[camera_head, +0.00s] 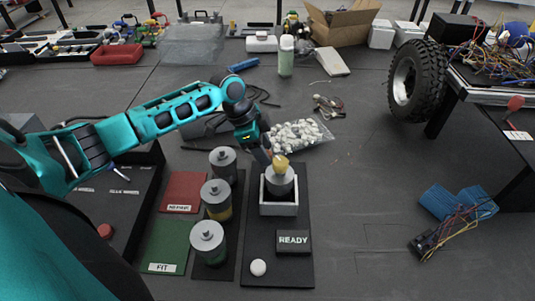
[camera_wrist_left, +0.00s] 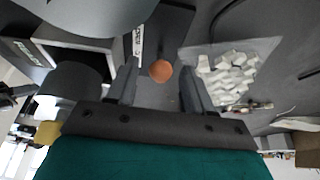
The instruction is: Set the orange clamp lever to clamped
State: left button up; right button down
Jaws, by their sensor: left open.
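The orange ball knob (camera_wrist_left: 160,70) of the clamp lever shows in the left wrist view, between the two spread fingers of my left gripper (camera_wrist_left: 158,85). No contact with either finger is clear. A label strip (camera_wrist_left: 138,42) lies close to it; its text is too small to read surely. In the head view my left gripper (camera_head: 266,153) is behind the white square fixture (camera_head: 279,210), where it mostly hides the lever. A grey canister (camera_head: 279,185) with a yellow top stands in this fixture. My right gripper is not in view.
A black READY sign (camera_head: 293,243) and white knob (camera_head: 258,267) are on the fixture's board. Several grey-lidded canisters (camera_head: 215,193) stand left of it, beside red (camera_head: 184,190) and green (camera_head: 168,242) pads. A bag of white pieces (camera_head: 300,135) lies behind.

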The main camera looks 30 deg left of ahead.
pick_arm(q)
jog(key=shift+x, duration=1.3)
jog(key=shift+c, duration=0.4)
grip_shut()
